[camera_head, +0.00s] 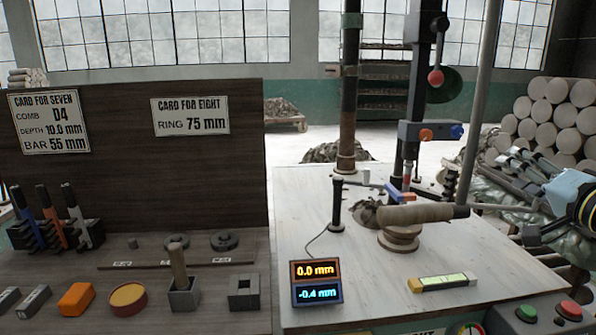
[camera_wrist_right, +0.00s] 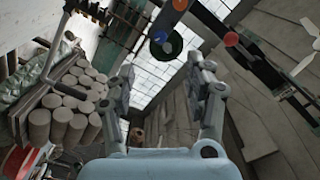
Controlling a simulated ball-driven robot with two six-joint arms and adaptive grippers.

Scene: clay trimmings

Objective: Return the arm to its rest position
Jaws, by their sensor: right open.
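My right gripper (camera_head: 522,193) is at the right edge of the head view, beside the right side of the pale worktable (camera_head: 330,205). Its fingers are spread and point left. In the right wrist view both fingers of the right gripper (camera_wrist_right: 163,88) stand apart with nothing between them. That view looks toward the windows and ceiling, tilted. My left gripper is not in the head view.
A clay piece on a round support (camera_head: 400,245) and a green-yellow bar (camera_head: 443,282) are on the worktable. A post with a red knob (camera_head: 436,77) rises behind. A lit display (camera_head: 316,282) stands at the front. Stacked cylinders (camera_head: 550,115) are beyond the gripper.

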